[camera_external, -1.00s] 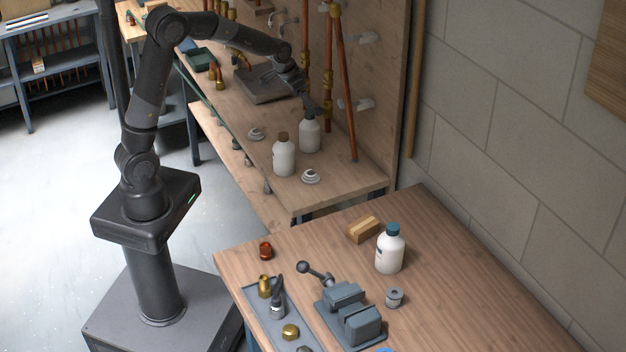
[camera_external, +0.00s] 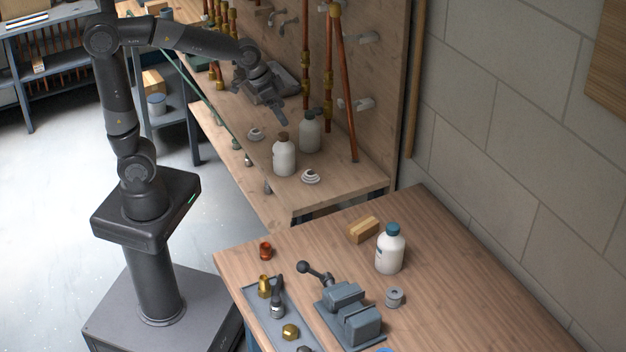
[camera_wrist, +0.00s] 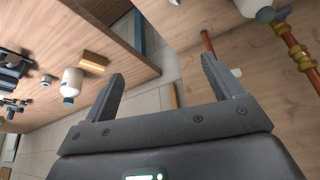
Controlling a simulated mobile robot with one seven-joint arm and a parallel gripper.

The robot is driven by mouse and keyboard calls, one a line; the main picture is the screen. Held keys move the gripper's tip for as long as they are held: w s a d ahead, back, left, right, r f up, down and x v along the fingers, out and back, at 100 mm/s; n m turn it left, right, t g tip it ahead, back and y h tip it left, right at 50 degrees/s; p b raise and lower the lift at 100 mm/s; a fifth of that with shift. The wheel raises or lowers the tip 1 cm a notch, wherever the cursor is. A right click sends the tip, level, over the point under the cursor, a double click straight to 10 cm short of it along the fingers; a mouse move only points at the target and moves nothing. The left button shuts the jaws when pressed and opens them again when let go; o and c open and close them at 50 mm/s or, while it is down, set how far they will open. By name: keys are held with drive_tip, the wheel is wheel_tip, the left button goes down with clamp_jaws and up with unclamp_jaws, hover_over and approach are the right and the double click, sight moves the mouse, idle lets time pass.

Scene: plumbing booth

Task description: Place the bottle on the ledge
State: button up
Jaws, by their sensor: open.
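A white bottle with a dark cap (camera_external: 309,134) stands upright on the wooden ledge (camera_external: 345,183), close to the upright pipes. Its lower part shows at the top of the wrist view (camera_wrist: 254,7). A second white bottle with a brown cap (camera_external: 284,158) stands beside it, nearer the ledge's front edge. A third white bottle with a blue cap (camera_external: 389,252) stands on the workbench, and also shows in the wrist view (camera_wrist: 72,82). My gripper (camera_external: 280,108) is open and empty, left of the dark-capped bottle and apart from it; its spread fingers show in the wrist view (camera_wrist: 163,69).
Copper pipes (camera_external: 329,85) rise behind the ledge. White round fittings (camera_external: 310,177) lie near the bottles. A grey vise (camera_external: 350,315), a wooden block (camera_external: 363,229) and a tray of fittings (camera_external: 262,308) occupy the workbench. The ledge's right end is mostly clear.

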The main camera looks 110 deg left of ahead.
drive_tip(key=s+d+m+h, duration=0.1)
drive_tip(key=s+d+m, duration=0.1)
drive_tip(key=s+d, duration=0.5)
drive_tip(key=s+d+m+t+h, duration=0.1)
drive_tip(key=s+d+m, duration=0.2)
drive_tip(key=s+d, duration=0.4)
drive_tip(key=d, duration=0.8)
drive_tip(key=shift+d+r, duration=0.15)
drive_tip(key=shift+r, duration=0.05)
drive_tip(key=shift+o, duration=0.4)
